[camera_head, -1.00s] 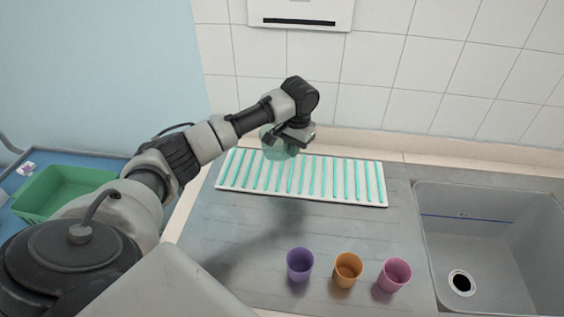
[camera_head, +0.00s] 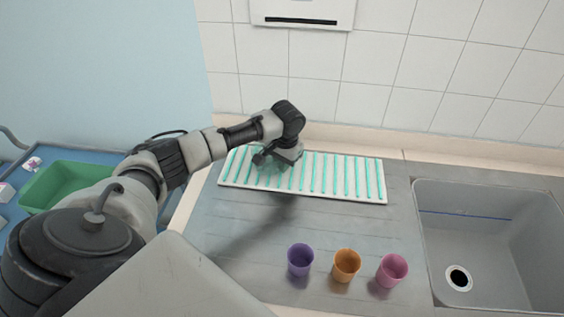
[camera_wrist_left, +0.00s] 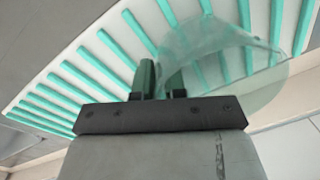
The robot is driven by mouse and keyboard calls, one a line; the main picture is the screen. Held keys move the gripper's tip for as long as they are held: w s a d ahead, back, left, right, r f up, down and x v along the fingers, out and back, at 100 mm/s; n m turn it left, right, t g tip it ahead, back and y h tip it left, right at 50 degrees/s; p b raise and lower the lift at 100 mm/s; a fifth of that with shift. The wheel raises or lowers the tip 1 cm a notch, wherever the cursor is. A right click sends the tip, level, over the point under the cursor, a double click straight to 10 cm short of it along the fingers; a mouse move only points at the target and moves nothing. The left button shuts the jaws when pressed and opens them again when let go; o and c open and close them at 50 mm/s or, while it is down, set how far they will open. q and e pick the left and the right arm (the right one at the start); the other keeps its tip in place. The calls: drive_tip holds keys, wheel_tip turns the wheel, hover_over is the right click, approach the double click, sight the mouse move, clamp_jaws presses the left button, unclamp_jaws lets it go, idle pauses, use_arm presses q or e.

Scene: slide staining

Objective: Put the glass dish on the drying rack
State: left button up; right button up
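The glass dish (camera_wrist_left: 225,62) is clear with a faint green tint. In the left wrist view it is at the fingers of my left gripper (camera_wrist_left: 161,82), its near wall between them. The fingers are close together and look shut on that wall. The drying rack (camera_head: 305,194), white with teal bars, lies along the back of the counter. In the head view my left gripper (camera_head: 264,160) is low over the rack's left part, and the dish is hard to make out there. I cannot tell whether the dish touches the bars. My right gripper is not in view.
A purple cup (camera_head: 300,260), an orange cup (camera_head: 346,265) and a pink cup (camera_head: 391,270) stand at the counter's front. A sink (camera_head: 470,240) is on the right. A green bin (camera_head: 65,182) is on a blue table at the left. The tiled wall is behind the rack.

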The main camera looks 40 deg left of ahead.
use_arm(q)
drive_tip(key=o, duration=0.4)
drive_tip(key=shift+c, duration=0.2)
wheel_tip(320, 180, up, 12)
drive_tip(key=d+b, duration=0.1)
drive_tip(key=shift+r, duration=0.1)
